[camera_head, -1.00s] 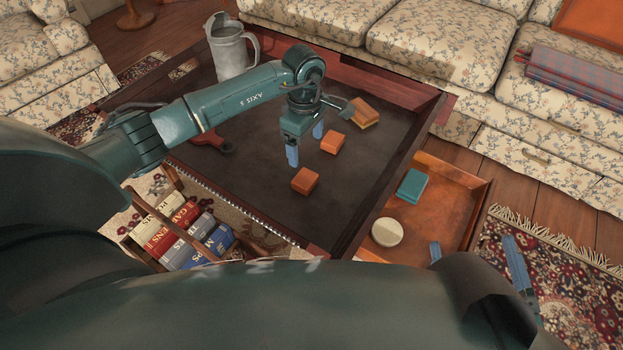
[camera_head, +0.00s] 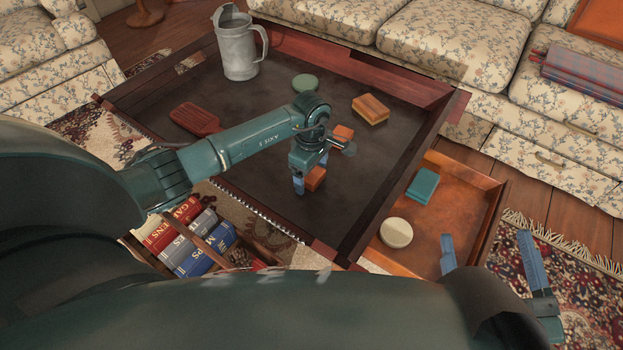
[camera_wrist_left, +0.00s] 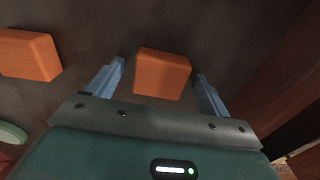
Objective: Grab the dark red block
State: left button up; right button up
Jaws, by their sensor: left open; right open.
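An orange-red block (camera_head: 316,178) lies on the dark tabletop, partly hidden by my left gripper (camera_head: 311,172). In the left wrist view this block (camera_wrist_left: 162,74) sits between the two blue fingers of the open left gripper (camera_wrist_left: 158,82), with a gap on each side. A second orange-red block (camera_head: 343,133) lies just behind it; it also shows at the left of the wrist view (camera_wrist_left: 30,54). Both look orange-red; no block looks clearly dark red. My right gripper (camera_head: 490,258) is open and empty at the lower right, beside the orange tray.
The tray (camera_head: 450,225) holds a teal box (camera_head: 422,186) and a cream disc (camera_head: 396,233). Books (camera_head: 190,240) stand front left.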

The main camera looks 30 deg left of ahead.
pick_arm(q)
jog(key=c, duration=1.1)
jog(key=shift+o, duration=0.2)
